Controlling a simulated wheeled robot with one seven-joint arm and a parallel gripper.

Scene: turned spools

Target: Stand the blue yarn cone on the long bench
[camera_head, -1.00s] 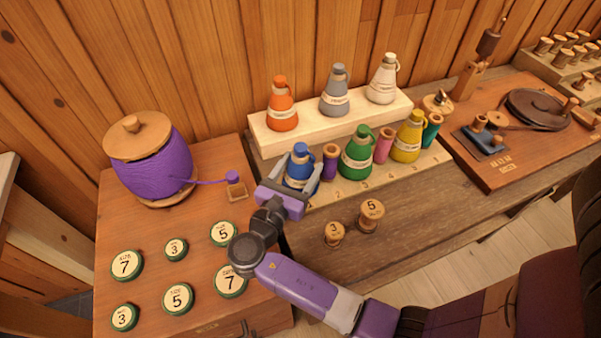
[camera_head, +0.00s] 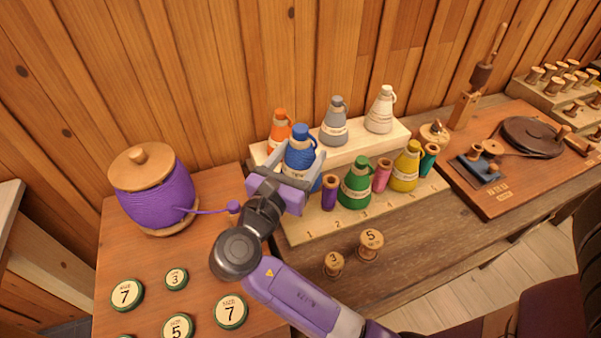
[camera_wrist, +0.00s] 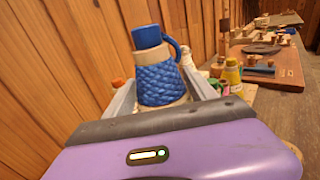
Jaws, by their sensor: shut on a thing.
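The blue yarn cone (camera_head: 300,150) is upright between the fingers of my gripper (camera_head: 297,165), which is shut on it. It appears raised above the numbered front board, in front of the orange cone, which it partly hides. In the wrist view the blue cone (camera_wrist: 158,75) fills the middle, with its blue cap and handle on top; its lower end is hidden behind my gripper (camera_wrist: 165,105). The long bench (camera_head: 420,222) is the weathered wooden surface under the cone racks, with bare wood along its front.
The numbered board (camera_head: 307,229) holds green and yellow cones and several spools. Orange (camera_head: 279,128), grey (camera_head: 334,122) and white (camera_head: 380,110) cones stand on the raised step behind. Two numbered spools, 3 (camera_head: 333,264) and 5 (camera_head: 370,244), stand on the bench front. A purple yarn pot (camera_head: 152,195) stands left.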

